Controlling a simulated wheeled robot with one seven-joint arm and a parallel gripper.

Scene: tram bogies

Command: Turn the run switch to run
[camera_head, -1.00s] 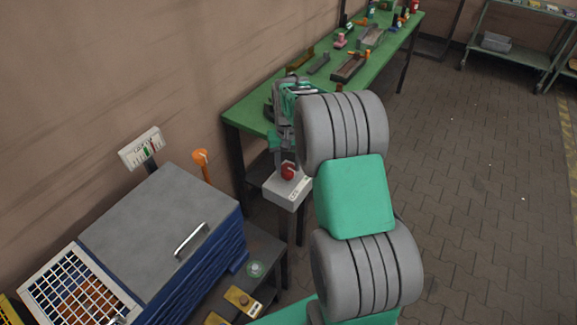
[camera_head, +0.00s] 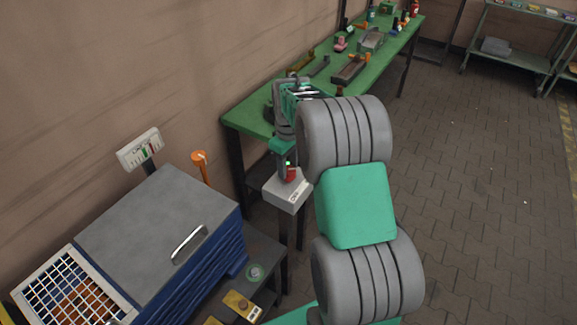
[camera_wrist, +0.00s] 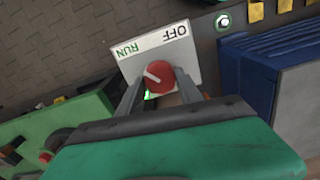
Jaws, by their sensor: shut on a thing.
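The run switch is a red knob (camera_wrist: 160,78) with a white pointer line, on a pale box (camera_wrist: 176,58) marked OFF and RUN. In the wrist view the lettering is upside down, and the pointer line slants up-left, towards the RUN side. My gripper (camera_wrist: 160,88) has one finger on each side of the knob and is shut on it. In the head view the knob (camera_head: 291,174) sits on top of the grey box (camera_head: 287,191), partly covered by my gripper (camera_head: 286,168).
A green workbench (camera_head: 247,113) with several parts stands behind the box. A blue cabinet with a grey lid (camera_head: 160,225) is at left, with an orange-topped post (camera_head: 200,158) behind it. Paved floor (camera_head: 470,210) on the right is clear.

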